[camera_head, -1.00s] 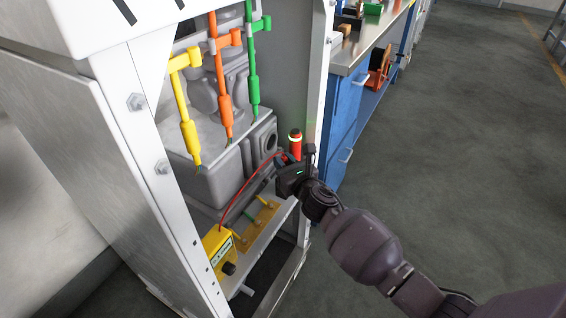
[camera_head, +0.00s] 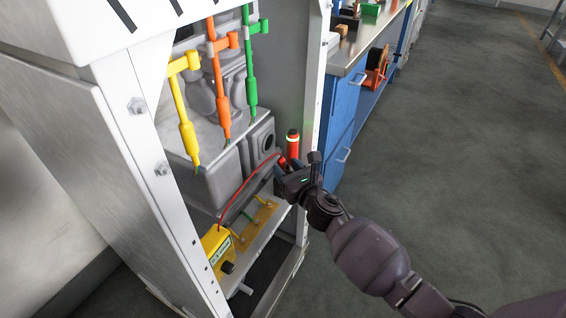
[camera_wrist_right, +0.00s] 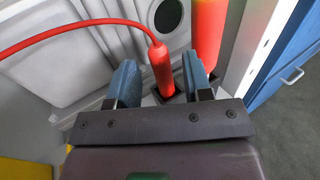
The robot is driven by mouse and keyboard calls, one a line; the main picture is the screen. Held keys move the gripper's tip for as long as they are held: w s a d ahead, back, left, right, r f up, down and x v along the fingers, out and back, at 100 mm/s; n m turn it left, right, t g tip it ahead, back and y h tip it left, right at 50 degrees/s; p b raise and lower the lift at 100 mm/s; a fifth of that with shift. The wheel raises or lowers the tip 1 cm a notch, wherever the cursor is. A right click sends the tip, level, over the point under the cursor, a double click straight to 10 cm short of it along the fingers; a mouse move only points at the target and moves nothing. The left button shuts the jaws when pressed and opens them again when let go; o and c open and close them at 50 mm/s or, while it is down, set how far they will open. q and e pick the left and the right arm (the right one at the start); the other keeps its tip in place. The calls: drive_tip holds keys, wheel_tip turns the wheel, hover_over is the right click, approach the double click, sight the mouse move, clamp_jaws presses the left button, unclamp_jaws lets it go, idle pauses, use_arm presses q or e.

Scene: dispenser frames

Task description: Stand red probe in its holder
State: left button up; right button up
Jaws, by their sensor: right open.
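The red probe (camera_wrist_right: 162,72) stands nearly upright in the right wrist view, with a red cable leaving its top. Its lower end meets a dark square-edged holder (camera_wrist_right: 176,98); how deep it sits is hidden. My right gripper (camera_wrist_right: 159,66) is open, with one blue finger on each side of the probe and gaps visible. In the head view my right gripper (camera_head: 287,173) is at the cabinet's right side, with the probe (camera_head: 283,160) showing small beside it. My left gripper is out of view.
A thicker red cylinder (camera_head: 293,145) with a light band and dark top stands just behind the probe. The cable (camera_head: 245,186) runs to a yellow box (camera_head: 217,247). Yellow (camera_head: 186,130), orange (camera_head: 222,90) and green (camera_head: 251,80) rods hang at left. The cabinet's white post (camera_head: 318,100) is close right.

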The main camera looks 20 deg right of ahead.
use_arm(q)
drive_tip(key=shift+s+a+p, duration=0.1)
drive_tip(key=shift+p, duration=0.4)
use_arm(e)
drive_tip(key=s+d, duration=0.1)
drive_tip(key=s, duration=0.8)
drive_tip(key=shift+d, duration=0.1)
drive_tip(key=s+f+m+g, duration=0.2)
drive_tip(key=s+m, duration=0.9)
drive_tip(key=s, duration=0.1)
drive_tip(key=s+d+f+m+g+h, duration=0.1)
drive_tip(key=s+f+m+g, duration=0.1)
drive_tip(key=s+m, duration=1)
drive_tip(key=s+f+m+g+h, duration=0.1)
drive_tip(key=s+f+m+g, duration=0.1)
drive_tip(key=s+m, duration=1)
drive_tip(key=shift+s+d+g, duration=0.25)
drive_tip(key=shift+d+g, duration=0.05)
drive_tip(key=shift+g, duration=0.6)
drive_tip(key=shift+f, duration=0.1)
